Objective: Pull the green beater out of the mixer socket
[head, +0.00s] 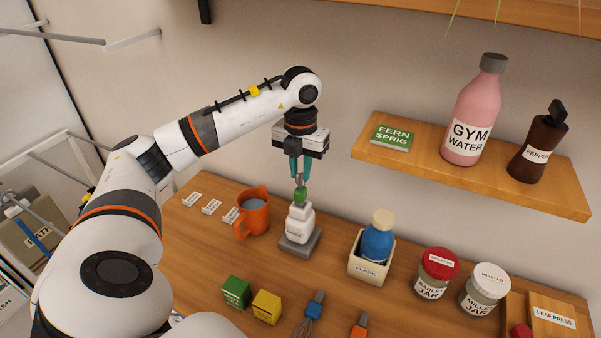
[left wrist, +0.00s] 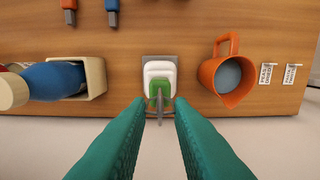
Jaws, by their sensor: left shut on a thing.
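The white mixer (head: 297,224) stands upright on its grey base (head: 299,246) on the wooden table. The green beater (head: 300,197) is upright at the mixer's top, with its grey end pointing up; its green part appears to meet the white top, and the socket itself is hidden. My left gripper (head: 299,178) points straight down over the mixer, its teal fingers shut on the beater's upper end. The left wrist view shows the green beater (left wrist: 159,88) between the two finger tips, with the white mixer (left wrist: 160,69) below it. My right gripper is not in view.
An orange mug (head: 253,216) stands close left of the mixer. A blue flask (head: 378,243) in a cream holder (head: 368,268) stands to the right. A wall shelf (head: 470,168) with a pink bottle (head: 474,115) is right of my left gripper. Green (head: 236,292) and yellow (head: 267,307) boxes lie in front.

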